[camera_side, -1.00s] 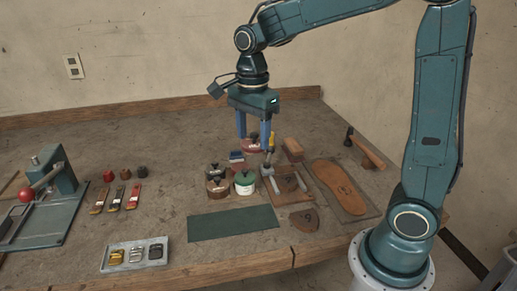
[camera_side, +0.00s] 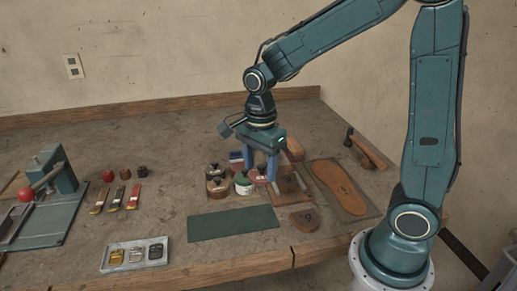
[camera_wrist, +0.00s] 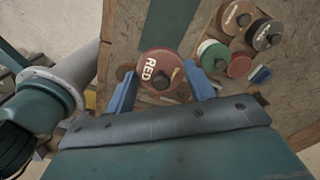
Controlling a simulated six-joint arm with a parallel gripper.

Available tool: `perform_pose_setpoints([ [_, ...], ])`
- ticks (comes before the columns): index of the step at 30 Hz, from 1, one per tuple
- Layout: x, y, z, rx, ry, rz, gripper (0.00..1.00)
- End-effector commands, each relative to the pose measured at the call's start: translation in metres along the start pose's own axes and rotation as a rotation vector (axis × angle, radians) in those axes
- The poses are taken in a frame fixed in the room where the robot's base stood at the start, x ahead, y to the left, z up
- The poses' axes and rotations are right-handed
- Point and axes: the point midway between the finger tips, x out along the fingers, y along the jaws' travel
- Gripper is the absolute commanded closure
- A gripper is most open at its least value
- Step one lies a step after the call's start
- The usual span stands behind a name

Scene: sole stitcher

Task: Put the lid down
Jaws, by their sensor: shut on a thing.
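A round red-brown lid with a dark knob and the word RED (camera_wrist: 153,70) sits between the blue fingers of my gripper (camera_wrist: 162,78) in the wrist view. My gripper (camera_side: 262,179) is shut on this lid (camera_side: 257,175) in the side view, fingers pointing down. The lid is low, just right of the white pot with a green top (camera_side: 245,187) and by the left edge of the wooden board (camera_side: 289,197). I cannot tell whether it touches anything beneath. A plain reddish round top (camera_wrist: 239,66) shows beside the green one (camera_wrist: 212,55) in the wrist view.
A dark green mat (camera_side: 233,223) lies in front. A brown disc (camera_side: 304,219) and a sole (camera_side: 340,186) lie to the right. A buckle tray (camera_side: 135,256) is front left.

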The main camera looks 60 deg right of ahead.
Motion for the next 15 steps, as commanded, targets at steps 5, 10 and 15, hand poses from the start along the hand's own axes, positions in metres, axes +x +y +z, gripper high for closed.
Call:
perform_pose_setpoints([
  [5, 0.036, 0.001, 0.000, 0.000, 0.001, 0.005, 0.67],
  [10, 0.067, 0.001, 0.000, 0.000, 0.001, 0.005, 0.67],
  [15, 0.090, 0.000, 0.000, 0.000, 0.001, 0.003, 0.67],
])
